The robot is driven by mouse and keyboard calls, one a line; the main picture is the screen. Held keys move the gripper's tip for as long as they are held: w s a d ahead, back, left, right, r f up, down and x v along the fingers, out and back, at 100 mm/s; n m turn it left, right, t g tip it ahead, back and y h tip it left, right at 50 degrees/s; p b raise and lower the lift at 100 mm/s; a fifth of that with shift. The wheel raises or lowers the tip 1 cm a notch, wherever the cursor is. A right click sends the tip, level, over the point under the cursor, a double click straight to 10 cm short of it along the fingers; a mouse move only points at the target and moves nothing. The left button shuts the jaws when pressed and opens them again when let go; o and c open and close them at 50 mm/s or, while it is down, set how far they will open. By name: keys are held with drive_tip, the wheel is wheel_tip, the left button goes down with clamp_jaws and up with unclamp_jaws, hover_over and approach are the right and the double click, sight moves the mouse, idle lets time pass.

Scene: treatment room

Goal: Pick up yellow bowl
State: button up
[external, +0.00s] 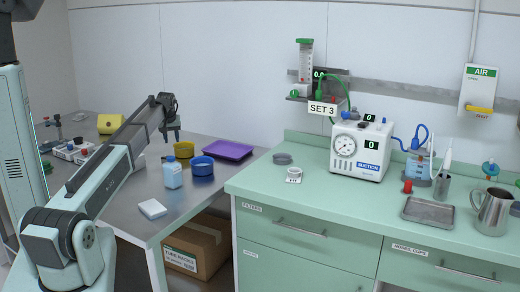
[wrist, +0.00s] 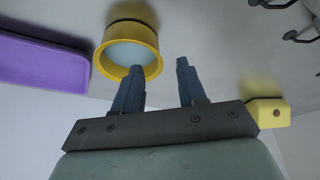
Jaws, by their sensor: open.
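The yellow bowl (external: 184,150) stands on the metal table, just behind a blue bowl (external: 202,166). In the wrist view the yellow bowl (wrist: 127,50) shows its round rim and pale inside, ahead of the left finger. My gripper (external: 172,136) is above and slightly left of the yellow bowl in the external view. In the wrist view my gripper (wrist: 157,75) has its two fingers apart with nothing between them. I cannot tell how far above the bowl the fingertips are.
A purple tray (external: 228,149) lies right of the bowls and also shows in the wrist view (wrist: 40,62). A white bottle with a blue cap (external: 172,175) stands in front. A yellow box (external: 109,124) sits at the back left. A white pad (external: 152,208) lies near the front edge.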

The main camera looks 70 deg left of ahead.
drive_tip(key=shift+w+x, duration=0.2)
drive_tip(key=shift+x, duration=1.45)
drive_tip(key=shift+w+x, duration=0.2)
drive_tip(key=shift+x, duration=1.45)
drive_tip(key=shift+d, duration=0.2)
clamp_jaws()
